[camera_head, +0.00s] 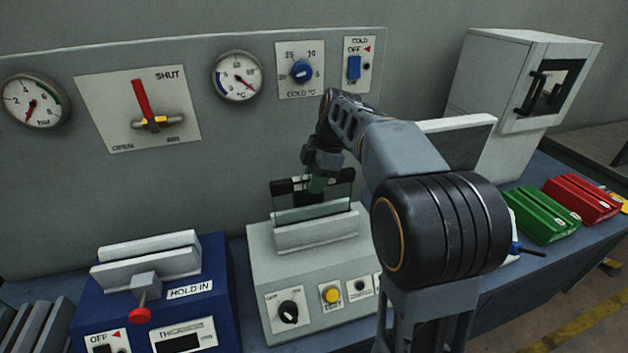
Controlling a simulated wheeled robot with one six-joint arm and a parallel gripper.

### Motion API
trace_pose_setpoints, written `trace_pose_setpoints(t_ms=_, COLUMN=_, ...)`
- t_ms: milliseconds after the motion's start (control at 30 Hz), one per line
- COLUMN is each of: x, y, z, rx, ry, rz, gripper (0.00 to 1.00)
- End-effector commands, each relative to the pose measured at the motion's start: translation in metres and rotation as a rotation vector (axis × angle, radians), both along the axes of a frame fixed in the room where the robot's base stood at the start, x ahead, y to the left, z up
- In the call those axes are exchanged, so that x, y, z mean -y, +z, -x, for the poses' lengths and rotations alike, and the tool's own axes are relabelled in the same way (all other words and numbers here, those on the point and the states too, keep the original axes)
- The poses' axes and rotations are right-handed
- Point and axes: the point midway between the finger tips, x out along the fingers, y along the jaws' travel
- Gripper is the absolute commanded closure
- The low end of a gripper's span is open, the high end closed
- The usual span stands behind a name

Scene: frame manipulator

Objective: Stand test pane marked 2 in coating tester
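A clear greenish glass pane (290,213) stands roughly upright at the pale slotted block (316,236) on top of a light grey bench unit (262,262). I cannot read a number on the pane, nor tell whether its lower edge is seated in the slot. My gripper (317,184) is at the pane's upper middle, partly seen through the glass, with dark parts around it. Whether its fingers grip the pane is not clear. The grey unit has a black knob, a yellow button and small labels. No readable label names the coating tester.
A blue unit (215,275) with a white clamp, red knob and thickness display stands left. Grey slabs (38,325) stand at far left. Green (543,214) and red (582,197) slotted blocks and a white cabinet (492,75) are right. The gauge panel (210,140) rises close behind.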

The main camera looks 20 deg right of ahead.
Motion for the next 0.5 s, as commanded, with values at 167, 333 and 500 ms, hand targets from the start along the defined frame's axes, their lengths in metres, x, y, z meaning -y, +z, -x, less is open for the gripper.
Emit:
trace_pose_setpoints(t_ms=167, x=-0.0001, y=-0.0003, z=0.0, rx=-0.001, ry=0.0, rz=0.0, gripper=0.56)
trace_pose_setpoints(t_ms=333, x=0.0, y=-0.0004, z=0.0001, rx=-0.001, ry=0.0, rz=0.0, gripper=0.47)
trace_pose_setpoints(t_ms=500, x=0.0004, y=-0.0005, z=0.0001, rx=-0.003, ry=0.0, rz=0.0, gripper=0.47)
